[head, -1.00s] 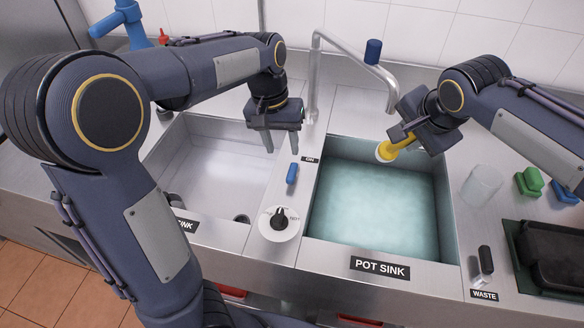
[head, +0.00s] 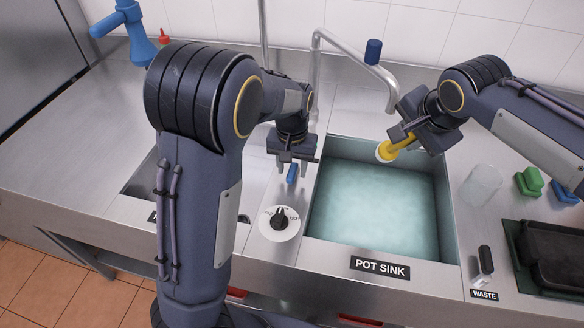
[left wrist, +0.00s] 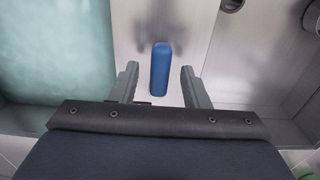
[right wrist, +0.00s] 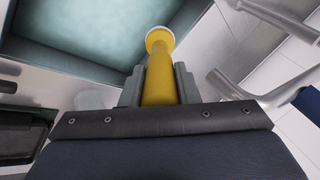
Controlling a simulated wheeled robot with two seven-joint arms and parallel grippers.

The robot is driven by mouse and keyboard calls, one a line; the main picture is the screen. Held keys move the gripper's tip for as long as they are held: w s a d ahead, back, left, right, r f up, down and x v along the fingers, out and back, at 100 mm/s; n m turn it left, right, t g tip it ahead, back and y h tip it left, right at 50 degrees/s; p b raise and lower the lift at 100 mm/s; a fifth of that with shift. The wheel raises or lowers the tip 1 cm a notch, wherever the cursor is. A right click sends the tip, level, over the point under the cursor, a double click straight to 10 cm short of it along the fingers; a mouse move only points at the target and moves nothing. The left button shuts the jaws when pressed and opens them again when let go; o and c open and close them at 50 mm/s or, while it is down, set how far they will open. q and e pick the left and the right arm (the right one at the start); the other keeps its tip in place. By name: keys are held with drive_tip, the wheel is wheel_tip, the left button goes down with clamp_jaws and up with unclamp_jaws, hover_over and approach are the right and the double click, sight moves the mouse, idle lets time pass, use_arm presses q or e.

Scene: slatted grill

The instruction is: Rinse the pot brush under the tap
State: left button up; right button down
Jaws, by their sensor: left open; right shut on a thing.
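The yellow pot brush (head: 396,147) with a pale round head is held in my right gripper (head: 408,140), over the back right of the pot sink (head: 374,253). The right wrist view shows the yellow brush (right wrist: 158,75) between the shut fingers. The tap (head: 350,57) arches over the sink's back edge; its spout end is close to the right gripper. No stream shows from it. My left gripper (head: 291,165) is open above a blue lever (head: 292,173) on the strip between the sinks. In the left wrist view the blue lever (left wrist: 160,68) lies between the open fingers.
The pot sink holds cloudy pale water. A round dial (head: 279,223) sits in front of the lever. A clear cup (head: 481,185), green sponge (head: 529,181) and black tray (head: 548,255) are at the right. A blue tap (head: 131,32) stands at the back left.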

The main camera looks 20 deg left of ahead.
use_arm(q)
drive_tip(key=shift+f, duration=0.5)
clamp_jaws()
drive_tip(key=shift+w+d+n, duration=0.1)
drive_tip(key=shift+d+n, duration=0.2)
drive_tip(key=shift+n, duration=0.6)
drive_tip(key=shift+w+d+n, duration=0.1)
drive_tip(key=shift+d+n, duration=0.15)
drive_tip(key=shift+n, duration=0.65)
unclamp_jaws()
drive_tip(key=shift+r, duration=0.15)
